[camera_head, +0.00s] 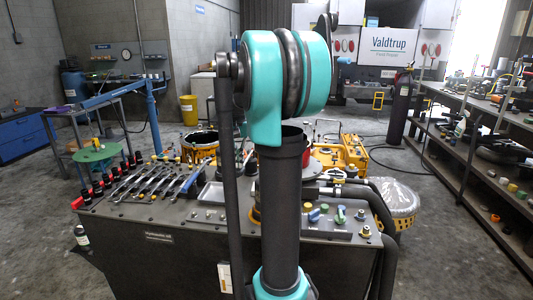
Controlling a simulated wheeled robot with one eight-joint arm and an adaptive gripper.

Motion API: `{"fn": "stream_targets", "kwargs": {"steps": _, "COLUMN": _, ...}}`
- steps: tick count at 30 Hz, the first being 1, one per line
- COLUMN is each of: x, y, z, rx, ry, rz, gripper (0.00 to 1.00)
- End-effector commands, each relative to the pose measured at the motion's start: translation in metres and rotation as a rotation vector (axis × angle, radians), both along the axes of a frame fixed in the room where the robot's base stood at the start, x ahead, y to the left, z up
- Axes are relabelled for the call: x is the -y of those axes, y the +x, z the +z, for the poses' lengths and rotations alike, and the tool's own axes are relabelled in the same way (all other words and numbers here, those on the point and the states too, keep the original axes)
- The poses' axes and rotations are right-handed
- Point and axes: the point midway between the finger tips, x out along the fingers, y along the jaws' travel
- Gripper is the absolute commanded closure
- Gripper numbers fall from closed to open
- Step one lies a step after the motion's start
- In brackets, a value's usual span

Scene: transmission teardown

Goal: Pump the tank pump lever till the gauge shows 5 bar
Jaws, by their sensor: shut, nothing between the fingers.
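My teal and black arm stands upright across the middle of the head view. My gripper is not in view. A dark metal bench or tank (150,262) with a small white label stands behind my arm; the label is too small to read surely. A small white strip with a yellow part (224,276) is on its front face; I cannot tell what it is. I cannot make out the pump lever or a pressure gauge. My arm hides the middle of the bench top.
Wrenches (150,180) and several red-and-black tools lie on the bench top's left. A shelf rack (470,160) lines the right. Grey floor (440,262) is clear at the front right.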

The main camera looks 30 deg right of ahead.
Motion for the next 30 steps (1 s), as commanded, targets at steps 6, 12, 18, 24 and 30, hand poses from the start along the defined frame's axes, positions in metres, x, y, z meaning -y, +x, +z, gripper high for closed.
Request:
{"fn": "stream_targets", "kwargs": {"steps": 6, "x": 0.0, "y": 0.001, "z": -0.018, "rx": 0.002, "ry": -0.001, "rz": 0.0, "gripper": 1.0}}
{"fn": "stream_targets", "kwargs": {"steps": 12, "x": 0.0, "y": 0.001, "z": -0.034, "rx": 0.002, "ry": -0.001, "rz": 0.0, "gripper": 1.0}}
{"fn": "stream_targets", "kwargs": {"steps": 18, "x": 0.0, "y": 0.0, "z": -0.039, "rx": 0.002, "ry": -0.001, "rz": 0.0, "gripper": 1.0}}
{"fn": "stream_targets", "kwargs": {"steps": 24, "x": 0.0, "y": 0.0, "z": -0.022, "rx": 0.001, "ry": -0.001, "rz": 0.0, "gripper": 1.0}}
{"fn": "stream_targets", "kwargs": {"steps": 30, "x": 0.0, "y": 0.0, "z": 0.0, "rx": 0.001, "ry": -0.001, "rz": 0.0, "gripper": 1.0}}
